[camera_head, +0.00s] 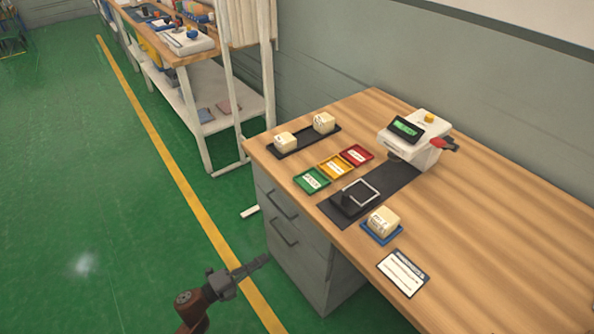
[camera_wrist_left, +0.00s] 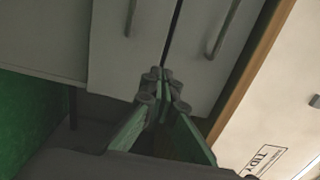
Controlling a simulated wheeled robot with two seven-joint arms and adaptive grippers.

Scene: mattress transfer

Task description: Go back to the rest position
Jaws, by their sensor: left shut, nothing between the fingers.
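My left gripper (camera_head: 250,267) is low at the bottom of the head view, in front of the desk's drawer cabinet (camera_head: 306,268) and below the tabletop. It is shut and empty. In the left wrist view its fingers (camera_wrist_left: 162,90) meet before the grey drawer fronts (camera_wrist_left: 125,50). My right gripper is not in either view.
The wooden desk (camera_head: 500,215) carries a white device (camera_head: 418,140), a black tray with two pale blocks (camera_head: 285,142), green, yellow and red trays (camera_head: 333,167), and a pale block (camera_head: 383,220) on a blue tray. Green floor (camera_head: 90,190) at left is clear.

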